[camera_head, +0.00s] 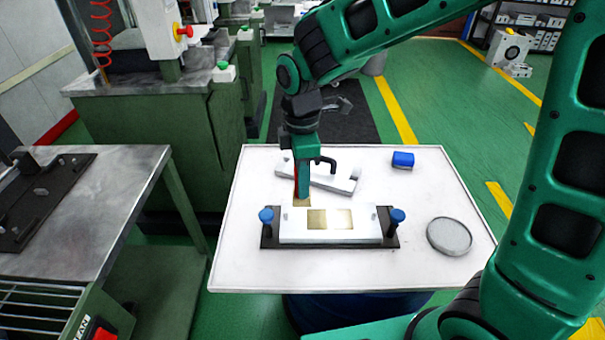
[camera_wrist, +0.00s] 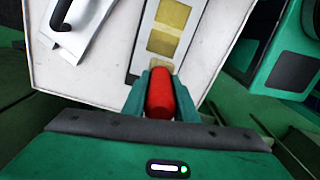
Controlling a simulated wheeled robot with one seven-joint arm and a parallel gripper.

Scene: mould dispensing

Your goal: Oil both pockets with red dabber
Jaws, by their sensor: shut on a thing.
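My gripper (camera_head: 303,196) is shut on the red dabber (camera_wrist: 160,92) and points down over the far left part of the mould. The dabber shows as a thin red strip in the head view (camera_head: 296,186). A tan patch, seemingly its pad (camera_head: 302,203), shows at its lower end near the block's back edge; I cannot tell whether it touches. The white mould block (camera_head: 369,223) sits in a black base (camera_head: 268,240) with blue knobs. Its two gold pockets lie side by side, left (camera_head: 317,219) and right (camera_head: 342,219). Both also show in the wrist view (camera_wrist: 173,14), (camera_wrist: 162,43).
A white mould half with a black handle (camera_head: 345,184) lies behind the block, close to my gripper. A blue item (camera_head: 403,159) lies at the back right of the white table (camera_head: 236,263). A grey round dish (camera_head: 449,236) is at the right. The table's front left is clear.

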